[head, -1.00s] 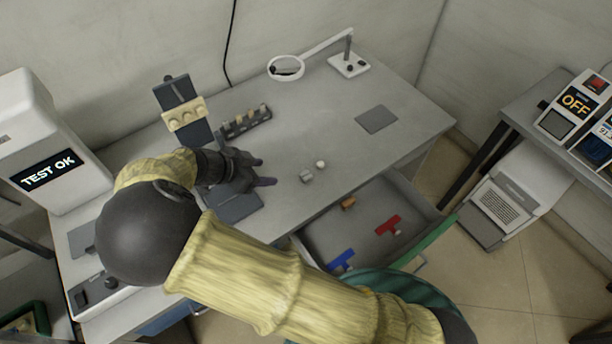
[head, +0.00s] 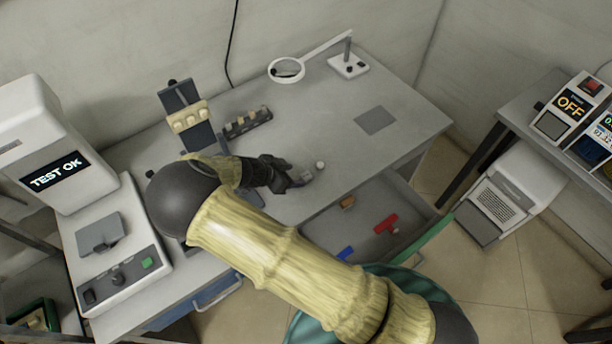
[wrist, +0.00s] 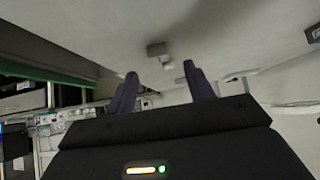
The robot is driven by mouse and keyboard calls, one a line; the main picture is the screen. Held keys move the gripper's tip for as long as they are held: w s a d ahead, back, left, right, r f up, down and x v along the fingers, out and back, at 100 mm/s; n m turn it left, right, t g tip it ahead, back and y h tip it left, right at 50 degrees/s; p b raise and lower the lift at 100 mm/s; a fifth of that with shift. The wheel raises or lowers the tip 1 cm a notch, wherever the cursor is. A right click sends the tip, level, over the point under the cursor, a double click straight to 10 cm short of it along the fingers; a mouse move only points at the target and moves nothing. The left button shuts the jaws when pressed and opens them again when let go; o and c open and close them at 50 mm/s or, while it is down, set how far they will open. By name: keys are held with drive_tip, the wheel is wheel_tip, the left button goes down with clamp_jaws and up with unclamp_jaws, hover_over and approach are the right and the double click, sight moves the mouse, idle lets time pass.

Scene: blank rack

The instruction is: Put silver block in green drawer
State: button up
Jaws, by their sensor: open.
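The silver block (head: 307,175) lies on the grey bench top, right by my fingertips in the head view. It also shows in the wrist view (wrist: 157,48), beyond the gap between my two fingers. My gripper (head: 296,180) is open, and its spread fingers also show in the wrist view (wrist: 160,72). No object shows between the fingers there. The drawer with the green front (head: 424,241) is pulled open below the bench's front edge. My arm hides part of the drawer.
A small white round piece (head: 320,165) sits just beyond the block. The drawer holds a red piece (head: 387,224), a blue piece (head: 345,253) and an orange-brown block (head: 348,201). A magnifier lamp (head: 286,70) and a dark rack (head: 247,123) stand farther back. The right bench top is mostly clear.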

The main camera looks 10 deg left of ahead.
sight(307, 175)
drive_tip(key=shift+p+x, duration=1.2)
drive_tip(key=shift+x, duration=1.55)
drive_tip(key=shift+d+r, duration=0.1)
clamp_jaws()
drive_tip(key=shift+r, duration=0.1)
wheel_tip(307, 175, up, 10)
drive_tip(key=b, duration=0.2)
drive_tip(key=shift+b, duration=0.3)
